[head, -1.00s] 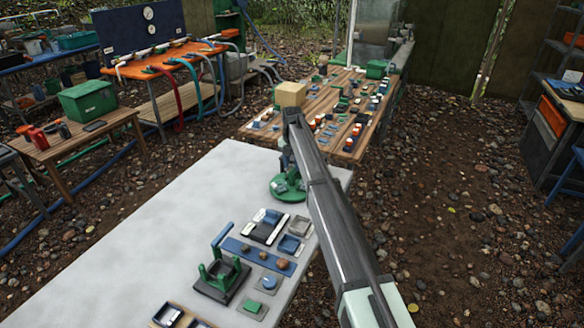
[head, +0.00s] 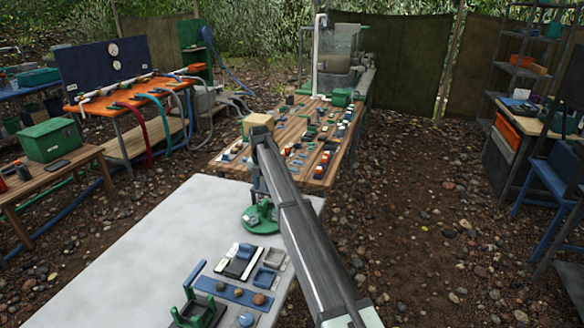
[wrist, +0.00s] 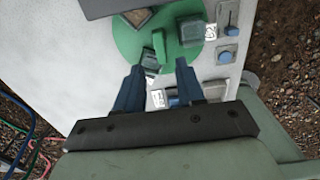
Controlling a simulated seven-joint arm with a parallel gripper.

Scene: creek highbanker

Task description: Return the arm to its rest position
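My gripper (wrist: 159,66) shows in the wrist view with its two blue fingers apart and nothing clearly held between them. It points at a round green base (wrist: 124,42) with a green upright tab (wrist: 159,44) on the pale tabletop. In the head view my arm reaches out over the pale table (head: 150,235), and the green base (head: 258,218) sits near that table's far right end. I cannot tell the exact gap.
Small blocks, a blue strip with stones (head: 232,292) and a green-handled frame (head: 200,300) stand on the pale table's near part. Open gravel (head: 410,230) lies to the right.

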